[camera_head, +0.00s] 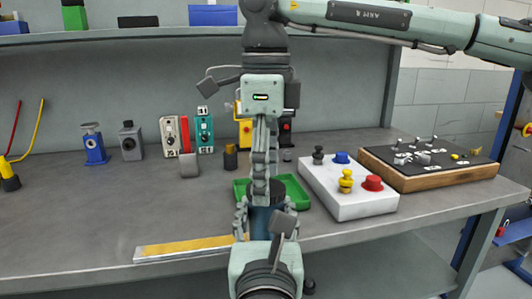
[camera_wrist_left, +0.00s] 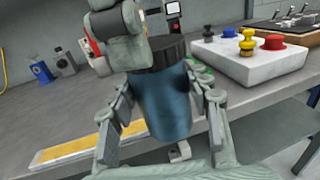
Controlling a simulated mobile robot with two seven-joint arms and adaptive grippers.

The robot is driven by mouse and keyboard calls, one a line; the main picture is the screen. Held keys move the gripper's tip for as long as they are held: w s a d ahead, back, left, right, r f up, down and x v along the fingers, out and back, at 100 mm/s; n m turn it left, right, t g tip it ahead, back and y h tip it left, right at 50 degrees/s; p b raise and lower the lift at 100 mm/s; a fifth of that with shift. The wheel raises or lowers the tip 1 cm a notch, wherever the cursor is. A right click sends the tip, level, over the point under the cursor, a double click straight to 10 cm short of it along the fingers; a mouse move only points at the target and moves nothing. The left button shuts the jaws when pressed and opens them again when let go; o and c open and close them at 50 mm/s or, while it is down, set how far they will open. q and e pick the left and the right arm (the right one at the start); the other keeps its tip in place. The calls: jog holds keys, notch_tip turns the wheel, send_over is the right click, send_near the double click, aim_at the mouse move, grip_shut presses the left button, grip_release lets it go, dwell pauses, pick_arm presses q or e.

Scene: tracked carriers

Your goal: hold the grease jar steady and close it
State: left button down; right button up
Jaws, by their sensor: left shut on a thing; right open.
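The grease jar (camera_head: 262,222) is blue and stands between the fingers of my left gripper (camera_head: 265,210), at the front edge of the bench. In the left wrist view the jar (camera_wrist_left: 165,105) has the dark lid (camera_wrist_left: 158,53) on its top and looks tilted in the picture. My left gripper is shut on the jar's sides. My right gripper (camera_head: 263,190) points down from above, its fingers seen edge-on at the lid. It is open. Its fingers and palm hide part of the lid, and I cannot tell how far the lid is turned.
A green tray (camera_head: 299,194) lies just behind the jar. A white box with coloured knobs (camera_head: 348,203) and a wooden-edged switch panel (camera_head: 430,180) stand to the right. A yellow strip (camera_head: 190,246) lies along the front edge. The bench is clear at left (camera_head: 80,215).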

jog(key=shift+f, duration=0.25)
jog(key=c, duration=1.2)
jog(key=o, duration=1.4)
jog(key=shift+c, duration=0.2)
jog(key=shift+r, duration=0.1)
notch_tip(320, 180, up, 12)
